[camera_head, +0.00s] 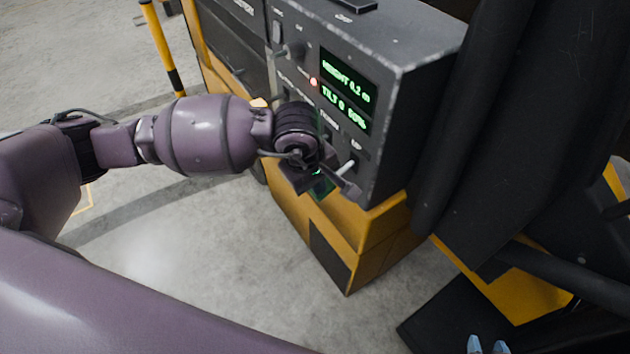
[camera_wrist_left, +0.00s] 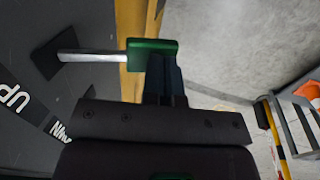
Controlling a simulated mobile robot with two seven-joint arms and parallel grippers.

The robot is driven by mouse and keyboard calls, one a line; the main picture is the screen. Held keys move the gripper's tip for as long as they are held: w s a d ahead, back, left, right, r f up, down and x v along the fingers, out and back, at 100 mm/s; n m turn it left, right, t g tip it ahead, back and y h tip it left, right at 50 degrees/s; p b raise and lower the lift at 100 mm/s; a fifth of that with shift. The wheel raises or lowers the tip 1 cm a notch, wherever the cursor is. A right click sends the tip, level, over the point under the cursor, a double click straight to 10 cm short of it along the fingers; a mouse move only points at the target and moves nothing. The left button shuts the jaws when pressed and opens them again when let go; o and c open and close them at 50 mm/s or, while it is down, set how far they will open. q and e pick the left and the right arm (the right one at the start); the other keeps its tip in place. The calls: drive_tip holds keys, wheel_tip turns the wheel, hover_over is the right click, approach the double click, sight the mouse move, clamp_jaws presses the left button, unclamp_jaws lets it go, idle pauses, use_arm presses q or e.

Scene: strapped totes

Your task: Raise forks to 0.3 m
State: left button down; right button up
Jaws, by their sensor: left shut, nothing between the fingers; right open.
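The control panel (camera_head: 395,130) is a dark box with a green-lit display (camera_head: 345,90); its upper line appears to read HEIGHT 0.2, the unit is blurred. A lever (camera_head: 346,167) with a pale metal shaft sticks out low on the panel. In the left wrist view its green handle (camera_wrist_left: 152,47) shows, with an UP label beside it. My left gripper (camera_head: 332,184) is shut and empty. Its fingertips (camera_wrist_left: 163,60) are right at the green handle, overlapping its edge; contact is not certain. My right gripper (camera_head: 487,346) shows only blue fingertips, apart, at the bottom edge.
A red light (camera_head: 313,82) glows beside the display. The yellow truck body (camera_head: 350,235) stands below the panel. Dark upright columns (camera_head: 500,110) rise on the right. Grey floor (camera_head: 200,250) lies open on the left, with a yellow-black post (camera_head: 163,45) behind.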

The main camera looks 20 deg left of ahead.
use_arm(q)
drive_tip(key=shift+s+a+f, duration=0.1)
drive_tip(key=shift+s+f, duration=0.05)
drive_tip(key=shift+f, duration=0.2)
use_arm(e)
drive_tip(key=shift+f, duration=0.1)
idle(0.4)
